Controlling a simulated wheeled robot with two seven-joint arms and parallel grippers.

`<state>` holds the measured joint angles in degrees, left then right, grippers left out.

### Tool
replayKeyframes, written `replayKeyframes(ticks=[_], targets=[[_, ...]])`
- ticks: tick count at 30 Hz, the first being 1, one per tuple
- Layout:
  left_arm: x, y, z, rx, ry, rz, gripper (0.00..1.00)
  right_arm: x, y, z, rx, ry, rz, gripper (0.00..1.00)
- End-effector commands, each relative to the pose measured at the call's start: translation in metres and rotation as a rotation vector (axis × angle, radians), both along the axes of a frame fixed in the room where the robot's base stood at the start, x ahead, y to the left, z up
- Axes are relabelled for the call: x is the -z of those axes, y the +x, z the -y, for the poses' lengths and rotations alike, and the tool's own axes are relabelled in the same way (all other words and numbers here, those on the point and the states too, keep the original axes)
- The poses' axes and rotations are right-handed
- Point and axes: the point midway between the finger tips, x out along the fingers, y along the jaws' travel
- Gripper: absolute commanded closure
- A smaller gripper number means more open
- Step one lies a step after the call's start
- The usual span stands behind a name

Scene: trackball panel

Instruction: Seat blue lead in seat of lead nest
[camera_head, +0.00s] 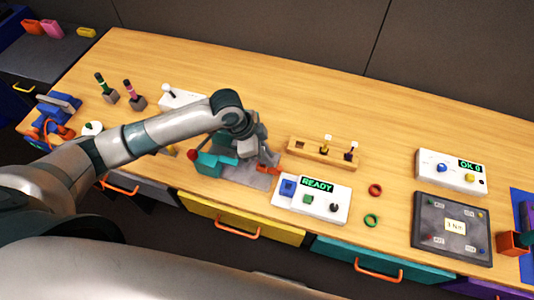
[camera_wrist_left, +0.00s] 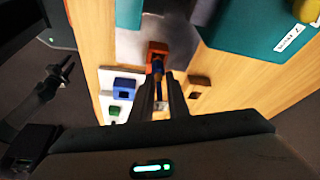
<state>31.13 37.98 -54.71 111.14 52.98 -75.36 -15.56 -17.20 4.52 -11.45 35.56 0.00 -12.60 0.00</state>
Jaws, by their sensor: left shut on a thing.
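My left gripper (camera_head: 264,163) is over the grey plate (camera_head: 240,177) at the middle of the table. In the left wrist view its fingers (camera_wrist_left: 161,90) are shut on the slim blue lead (camera_wrist_left: 157,67). The far end of the lead is at the orange block (camera_wrist_left: 157,47), which looks like the nest; it also shows in the head view (camera_head: 268,171). I cannot tell whether the lead is inside the block's opening or only against it. My right gripper seems to be the dark shape (camera_wrist_left: 63,72) at the left of the wrist view, off the table.
A white panel with a READY display (camera_head: 317,184) stands close to the right of the plate. A teal block (camera_head: 208,164) stands on the left. A wooden rack (camera_head: 322,153) with small plugs is behind. Red (camera_head: 375,190) and green (camera_head: 371,220) rings lie farther right.

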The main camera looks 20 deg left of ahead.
Motion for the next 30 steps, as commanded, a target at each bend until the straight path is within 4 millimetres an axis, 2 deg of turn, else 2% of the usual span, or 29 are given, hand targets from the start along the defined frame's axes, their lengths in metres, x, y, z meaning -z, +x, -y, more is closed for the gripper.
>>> replayKeyframes(ticks=[14, 15, 16, 17, 30], targets=[[0.0080, 0.0002, 0.0002, 0.001, -0.001, 0.002, 1.00, -0.0015, -0.0003, 0.0007, -0.001, -0.001, -0.001, 0.69], [0.0076, 0.0002, 0.0003, 0.001, -0.001, 0.002, 0.76, -0.0016, -0.0003, 0.0008, -0.001, -0.001, -0.001, 0.69], [0.0075, 0.0002, 0.0002, 0.001, -0.001, 0.002, 0.69, -0.0016, -0.0003, 0.0009, -0.001, -0.001, -0.001, 0.69], [0.0075, 0.0002, 0.0002, 0.001, -0.001, 0.002, 0.66, -0.0016, -0.0004, 0.0009, -0.001, -0.001, -0.001, 0.69], [0.0023, 0.0005, -0.0009, 0.000, -0.001, 0.003, 0.66, -0.0005, -0.0004, 0.0015, -0.001, -0.001, -0.001, 0.69]])
